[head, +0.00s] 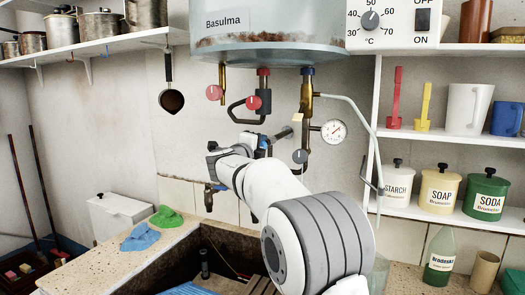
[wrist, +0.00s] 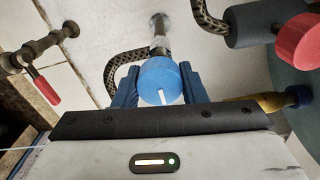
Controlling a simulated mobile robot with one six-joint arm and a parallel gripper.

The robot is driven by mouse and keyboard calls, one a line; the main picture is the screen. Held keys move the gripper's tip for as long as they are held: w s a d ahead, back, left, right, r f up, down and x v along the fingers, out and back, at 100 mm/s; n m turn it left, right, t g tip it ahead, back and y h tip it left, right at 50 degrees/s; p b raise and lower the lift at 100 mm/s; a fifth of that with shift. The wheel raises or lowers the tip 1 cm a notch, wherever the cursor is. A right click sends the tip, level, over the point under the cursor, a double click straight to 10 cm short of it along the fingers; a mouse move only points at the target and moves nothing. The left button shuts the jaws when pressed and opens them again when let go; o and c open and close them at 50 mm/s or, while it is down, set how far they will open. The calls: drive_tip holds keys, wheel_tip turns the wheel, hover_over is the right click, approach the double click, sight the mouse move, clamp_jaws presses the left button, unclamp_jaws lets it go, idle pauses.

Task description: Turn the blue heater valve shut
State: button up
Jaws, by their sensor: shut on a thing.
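The blue heater valve (wrist: 160,80) shows in the wrist view as a round blue knob on a metal stem from the wall. A short white mark on its face points toward the picture's bottom, tilted slightly. My gripper (wrist: 158,84) has its two blue fingers on either side of the knob and is shut on it. In the head view my gripper (head: 259,143) is at the wall below the boiler. My wrist hides most of the knob there.
The boiler (head: 268,25) hangs above, with red-knobbed valves (head: 253,102) and a pressure gauge (head: 334,131) close by. A braided hose (wrist: 125,62) passes beside the knob. A red-handled tap (wrist: 45,93) is at left. The stone trough (head: 170,240) lies below.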

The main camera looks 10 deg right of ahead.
idle(0.4)
drive_tip(key=o, duration=1)
drive_tip(key=b+v, duration=0.1)
drive_tip(key=v, duration=0.6)
drive_tip(key=shift+s+a, duration=0.2)
drive_tip(key=shift+s, duration=0.15)
